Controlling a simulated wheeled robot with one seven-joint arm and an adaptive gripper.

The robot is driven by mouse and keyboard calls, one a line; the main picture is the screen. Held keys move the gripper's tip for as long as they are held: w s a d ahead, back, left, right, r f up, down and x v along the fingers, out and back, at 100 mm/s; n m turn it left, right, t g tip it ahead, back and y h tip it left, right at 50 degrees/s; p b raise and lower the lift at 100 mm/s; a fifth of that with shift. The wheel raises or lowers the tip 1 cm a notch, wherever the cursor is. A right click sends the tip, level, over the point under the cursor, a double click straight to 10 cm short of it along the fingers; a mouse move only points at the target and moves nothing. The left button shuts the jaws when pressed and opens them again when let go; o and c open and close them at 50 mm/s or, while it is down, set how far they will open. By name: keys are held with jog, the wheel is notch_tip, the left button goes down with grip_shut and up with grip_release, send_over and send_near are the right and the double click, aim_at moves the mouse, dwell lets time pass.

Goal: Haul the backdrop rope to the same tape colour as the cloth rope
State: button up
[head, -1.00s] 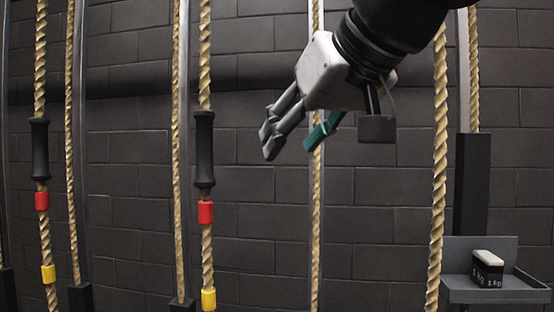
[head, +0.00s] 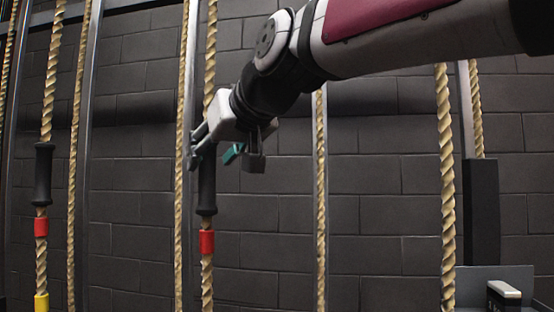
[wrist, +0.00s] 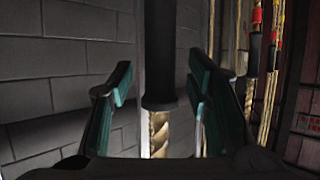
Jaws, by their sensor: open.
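My gripper (head: 218,148) is open at the black handle (head: 207,188) of the middle-left rope (head: 207,275). In the wrist view that handle (wrist: 160,55) stands upright between the spread teal-padded fingers, with bare rope (wrist: 159,132) below it. I cannot tell whether either finger touches it. Red tape (head: 207,242) is below this handle. The far-left rope (head: 41,262) also has a black handle (head: 43,175), with red tape (head: 41,227) and yellow tape (head: 41,302) below. No labels show which rope is cloth or backdrop.
Plain ropes (head: 320,210) and grey uprights (head: 81,190) run beside the handled ropes. A thicker rope (head: 447,200) hangs at the right, near a black block (head: 481,210) and a weight (head: 503,291) on a ledge. A dark brick wall (head: 385,205) stands behind.

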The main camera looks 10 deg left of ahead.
jog(key=shift+x, duration=1.55)
grip_shut()
